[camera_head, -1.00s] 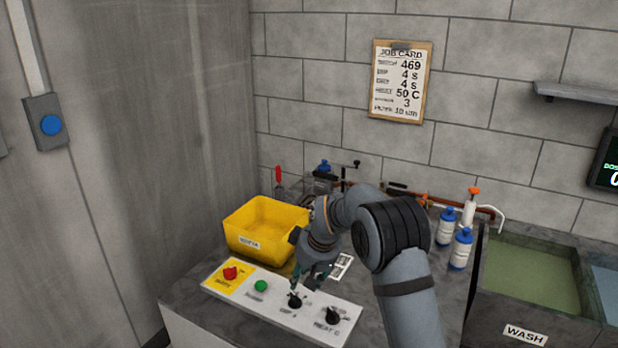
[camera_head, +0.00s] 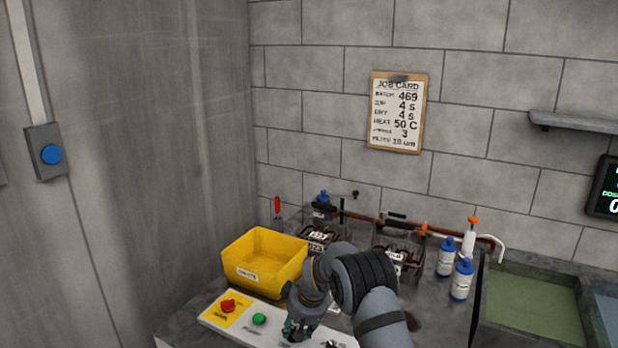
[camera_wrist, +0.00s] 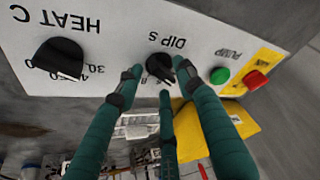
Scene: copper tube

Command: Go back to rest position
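My gripper (camera_head: 297,333) is at the bottom of the head view, over the white control panel (camera_head: 212,316). In the wrist view its three green fingers (camera_wrist: 160,76) are spread around the black DIP S knob (camera_wrist: 160,68), with small gaps showing beside it. Whether any finger touches the knob is not clear. In the head view my gripper hides most of that knob. The black HEAT C knob (camera_wrist: 60,58) stands to its left in the wrist view, and the green pump button (camera_wrist: 220,75) and red knob (camera_wrist: 257,80) to its right.
A yellow bin (camera_head: 262,262) stands behind the panel. Behind my arm are dark racks (camera_head: 318,238), a copper tube (camera_head: 362,217) and blue-capped bottles (camera_head: 446,258). The wash tank (camera_head: 540,272) is at right.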

